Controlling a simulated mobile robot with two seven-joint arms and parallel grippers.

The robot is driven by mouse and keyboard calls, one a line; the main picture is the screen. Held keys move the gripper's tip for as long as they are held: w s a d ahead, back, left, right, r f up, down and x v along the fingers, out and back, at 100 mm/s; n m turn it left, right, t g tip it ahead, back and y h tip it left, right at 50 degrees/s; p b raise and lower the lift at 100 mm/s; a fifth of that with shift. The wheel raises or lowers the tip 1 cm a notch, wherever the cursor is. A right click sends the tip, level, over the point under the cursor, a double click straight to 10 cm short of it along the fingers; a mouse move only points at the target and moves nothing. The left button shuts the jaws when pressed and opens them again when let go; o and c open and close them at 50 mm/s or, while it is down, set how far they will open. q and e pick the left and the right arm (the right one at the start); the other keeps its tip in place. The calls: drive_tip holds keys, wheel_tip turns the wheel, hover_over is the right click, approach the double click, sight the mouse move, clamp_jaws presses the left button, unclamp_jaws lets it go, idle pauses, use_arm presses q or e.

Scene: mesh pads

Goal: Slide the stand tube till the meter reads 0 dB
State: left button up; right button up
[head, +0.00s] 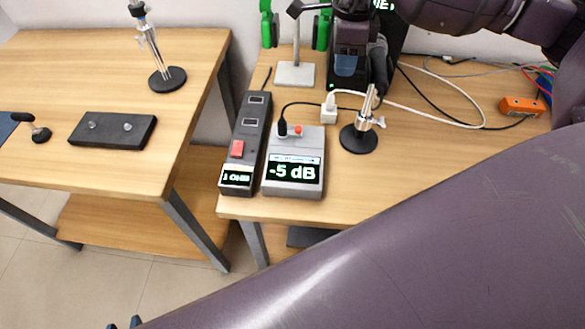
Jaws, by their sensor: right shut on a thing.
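A grey meter (293,165) on the right-hand table reads "-5 dB". Just behind and right of it is a stand with a round black base (358,139) and a leaning silver tube (366,105) with a side knob (377,122). My right gripper (362,68) is above the stand. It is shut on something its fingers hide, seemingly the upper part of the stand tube.
A power strip (250,135) with a red switch lies left of the meter. White and black cables and an orange box (521,106) lie right. The left-hand table (60,75) holds another stand (167,79) and a black box (112,129).

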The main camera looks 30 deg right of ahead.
use_arm(q)
drive_tip(key=shift+s+f+b, duration=0.25)
drive_tip(key=shift+f+b, duration=0.2)
drive_tip(key=shift+f, duration=0.25)
drive_tip(key=shift+s+f+b, duration=0.25)
drive_tip(key=shift+f+b, duration=0.15)
drive_tip(key=shift+f, duration=0.25)
use_arm(e)
drive_tip(key=shift+f, duration=2)
drive_tip(key=o, duration=1)
drive_tip(key=shift+r, duration=0.1)
wheel_tip(320, 180, up, 4)
drive_tip(key=shift+w+f, duration=0.1)
wheel_tip(320, 180, up, 6)
drive_tip(key=shift+f+p, duration=0.2)
drive_tip(key=shift+p, duration=0.25)
use_arm(q)
drive_tip(key=shift+w+r, duration=0.3)
drive_tip(key=shift+r, duration=0.3)
drive_tip(key=shift+w+r, duration=0.25)
drive_tip(key=shift+r, duration=0.35)
use_arm(e)
drive_tip(key=shift+r, duration=0.75)
use_arm(q)
drive_tip(key=shift+w+d+r, duration=0.1)
drive_tip(key=shift+w, duration=0.05)
use_arm(e)
drive_tip(key=shift+f, duration=0.1)
